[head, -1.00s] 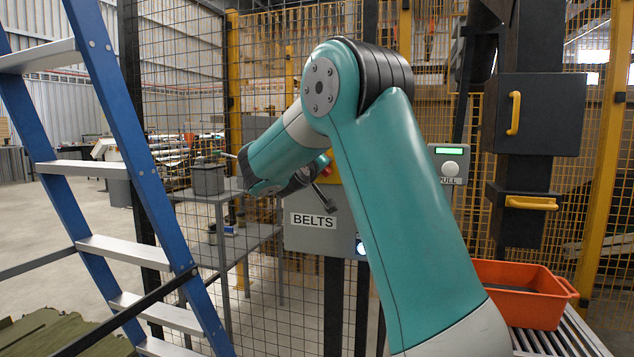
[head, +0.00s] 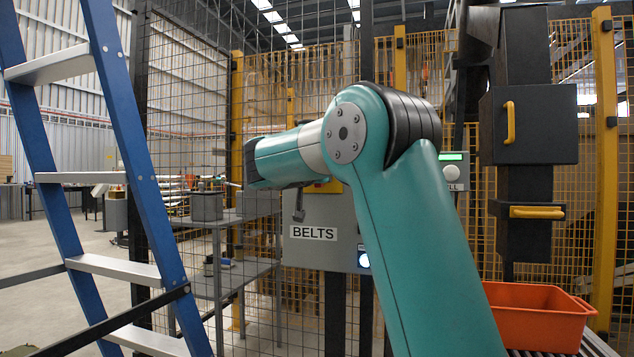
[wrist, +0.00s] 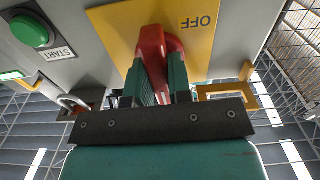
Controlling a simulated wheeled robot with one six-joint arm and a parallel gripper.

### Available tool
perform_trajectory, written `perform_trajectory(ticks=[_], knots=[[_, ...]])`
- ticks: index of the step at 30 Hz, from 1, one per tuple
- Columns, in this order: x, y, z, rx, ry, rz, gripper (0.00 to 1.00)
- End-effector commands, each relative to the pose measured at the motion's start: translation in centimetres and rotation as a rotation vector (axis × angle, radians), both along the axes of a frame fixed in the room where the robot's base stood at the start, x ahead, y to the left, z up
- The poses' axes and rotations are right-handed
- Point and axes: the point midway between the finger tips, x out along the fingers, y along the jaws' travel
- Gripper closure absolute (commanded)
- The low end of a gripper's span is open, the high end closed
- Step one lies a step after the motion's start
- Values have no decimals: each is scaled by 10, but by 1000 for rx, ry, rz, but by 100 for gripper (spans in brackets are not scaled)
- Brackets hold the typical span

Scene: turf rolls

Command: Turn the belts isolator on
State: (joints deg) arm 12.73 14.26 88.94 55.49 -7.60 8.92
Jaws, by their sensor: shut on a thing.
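The belts isolator is a grey box (head: 345,245) with a BELTS label, on the mesh fence in the head view. Part of its yellow plate (head: 328,187) shows behind my arm. In the wrist view the plate (wrist: 205,50) bears the word OFF, upside down there. A red handle (wrist: 153,48) stands out from the plate. My gripper (wrist: 160,85) is shut on the red handle, with one finger on each side of it. In the head view my arm hides the handle and the fingers.
A green START button (wrist: 30,30) and a metal loop (wrist: 73,103) are near the handle. A blue ladder (head: 130,160) stands at the left. A grey shelf table (head: 225,225) is behind the mesh. An orange crate (head: 535,318) sits at the lower right.

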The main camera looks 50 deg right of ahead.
Motion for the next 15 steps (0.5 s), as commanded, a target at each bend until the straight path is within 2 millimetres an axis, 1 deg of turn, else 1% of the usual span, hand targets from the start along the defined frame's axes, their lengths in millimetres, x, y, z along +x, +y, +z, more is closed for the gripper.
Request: perform_trajectory(ticks=[1,15], knots=[[0,0,-3,8,-11,0,100],[0,0,-2,24,-44,-1,100]])
